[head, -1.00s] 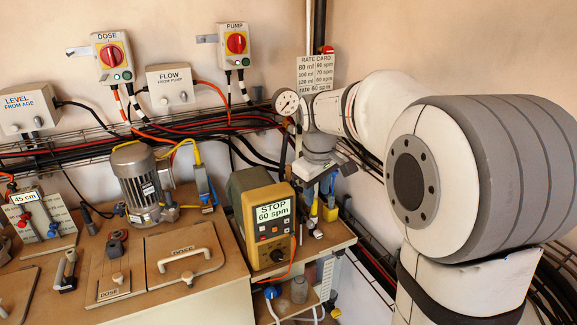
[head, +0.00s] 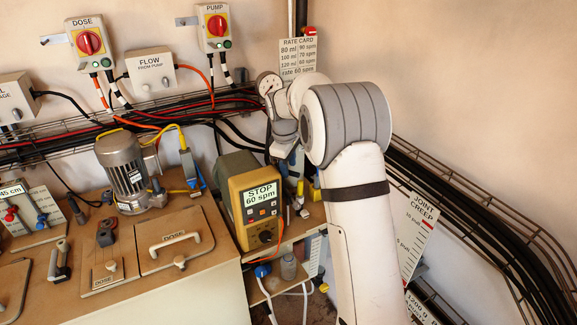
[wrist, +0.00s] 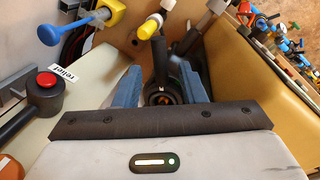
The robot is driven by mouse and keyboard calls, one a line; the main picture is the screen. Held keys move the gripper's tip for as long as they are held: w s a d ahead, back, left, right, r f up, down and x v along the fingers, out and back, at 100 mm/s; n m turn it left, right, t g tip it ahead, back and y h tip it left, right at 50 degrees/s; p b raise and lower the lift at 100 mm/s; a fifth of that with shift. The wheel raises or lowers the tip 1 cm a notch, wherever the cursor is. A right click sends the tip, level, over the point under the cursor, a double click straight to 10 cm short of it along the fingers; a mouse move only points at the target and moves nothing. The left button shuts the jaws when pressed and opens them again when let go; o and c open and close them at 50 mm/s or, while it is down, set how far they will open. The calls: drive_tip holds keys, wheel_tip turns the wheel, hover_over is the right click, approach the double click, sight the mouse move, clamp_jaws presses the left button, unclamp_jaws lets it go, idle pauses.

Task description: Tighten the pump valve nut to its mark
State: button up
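The pump (head: 238,195) is an olive and tan box whose display reads "STOP 60 spm", in the middle of the head view. My gripper is close to its right side there, with its fingers mostly hidden behind my wrist. In the wrist view my gripper (wrist: 160,88) has its two blue fingers spread apart. A dark round fitting with a brownish centre (wrist: 161,98) shows between them, with a dark stem above it. I cannot tell if it is the valve nut or if a finger touches it. No tightening mark can be made out.
In the wrist view a yellow-capped fitting (wrist: 149,27) and a blue knob (wrist: 50,35) stand ahead, and a red button (wrist: 46,80) beside a "relief" label is at left. A cable tray (head: 450,205) runs along the right wall. A rate card (head: 298,60) hangs above my wrist.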

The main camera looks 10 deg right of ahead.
drive_tip(key=shift+w+d+f, duration=0.1)
drive_tip(key=shift+f, duration=0.5)
clamp_jaws()
